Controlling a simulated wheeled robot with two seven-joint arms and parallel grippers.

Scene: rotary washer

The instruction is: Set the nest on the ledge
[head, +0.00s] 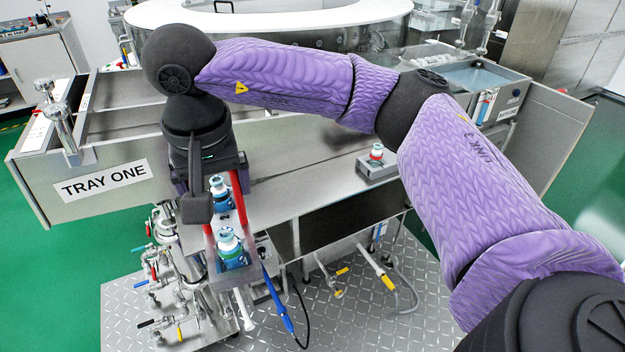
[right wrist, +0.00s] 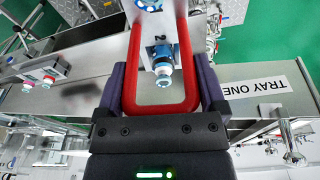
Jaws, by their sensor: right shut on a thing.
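My right gripper (head: 214,186) is shut on the red handle of the nest and points downward. The nest (head: 238,278) is a grey holder with red handle bars, carrying two bottles with blue bodies and pale caps. It hangs at the front edge of the steel ledge (head: 290,192), seemingly above and in front of it; the exact gap cannot be told. In the right wrist view the red handle (right wrist: 162,107) runs between my dark fingers, with a blue bottle (right wrist: 162,62) beyond. My wrist hides part of the nest in the head view. My left gripper is not in view.
A grey block (head: 377,172) with a red-and-white capped bottle stands on the ledge to the right. A steel tray labelled TRAY ONE (head: 104,180) is at left. Valves and hoses (head: 170,280) lie below the ledge. The ledge between nest and block is clear.

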